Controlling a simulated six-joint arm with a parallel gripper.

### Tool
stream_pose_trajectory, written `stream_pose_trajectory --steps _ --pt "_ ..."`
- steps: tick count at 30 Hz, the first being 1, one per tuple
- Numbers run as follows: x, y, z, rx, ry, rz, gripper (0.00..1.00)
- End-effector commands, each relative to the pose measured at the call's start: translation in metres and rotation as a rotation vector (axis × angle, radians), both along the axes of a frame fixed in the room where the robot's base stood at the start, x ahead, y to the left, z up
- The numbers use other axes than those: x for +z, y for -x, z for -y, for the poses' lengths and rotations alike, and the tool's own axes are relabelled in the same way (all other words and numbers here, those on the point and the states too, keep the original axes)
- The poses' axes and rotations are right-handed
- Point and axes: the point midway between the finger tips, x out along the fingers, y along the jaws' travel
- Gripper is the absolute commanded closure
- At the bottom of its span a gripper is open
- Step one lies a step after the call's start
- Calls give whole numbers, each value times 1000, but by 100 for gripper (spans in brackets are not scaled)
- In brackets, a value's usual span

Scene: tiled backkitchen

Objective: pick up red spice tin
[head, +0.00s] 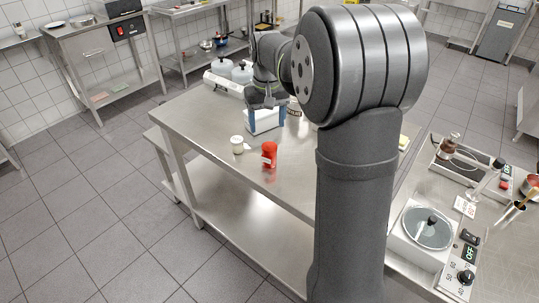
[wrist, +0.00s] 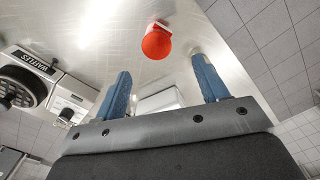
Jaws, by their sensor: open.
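The red spice tin (head: 269,154) stands upright near the front edge of the steel table (head: 215,122) in the head view. In the wrist view the red tin (wrist: 157,44) shows beyond the fingertips, a little above the gap between them. My gripper (head: 265,108) is above the table, behind the tin and apart from it. Its two blue fingers are spread with nothing held between them in the wrist view (wrist: 160,67). My own arm hides the right part of the table in the head view.
A small pale-lidded jar (head: 237,146) stands left of the tin. A white box-like object (head: 262,122) sits under my gripper. A waffle appliance (wrist: 22,80) shows at the wrist view's left. The table's left is bare.

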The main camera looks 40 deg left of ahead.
Motion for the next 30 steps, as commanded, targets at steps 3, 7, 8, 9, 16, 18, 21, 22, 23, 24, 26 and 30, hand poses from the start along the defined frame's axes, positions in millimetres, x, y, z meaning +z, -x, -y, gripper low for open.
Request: stream_pose_trajectory --steps 3,7,8,9,16,18,21,22,23,24,26,30 --pt "-28 0 1 -2 3 -3 33" --pt "-55 0 1 -3 2 -4 33" --pt "-60 0 1 -3 1 -3 33" --pt "-66 0 1 -3 1 -3 33" --pt "-84 -1 1 -4 0 -2 33" --pt "-90 -2 1 -4 0 -2 33" --pt "-105 -4 2 -5 1 -3 33" --pt "-110 -5 3 -5 1 -3 33" --pt "-114 -6 3 -5 1 -3 33" --pt "-120 -6 3 -5 1 -3 33" --pt "-127 -5 3 -5 1 -3 33" --pt "-134 -6 3 -5 -1 0 33"
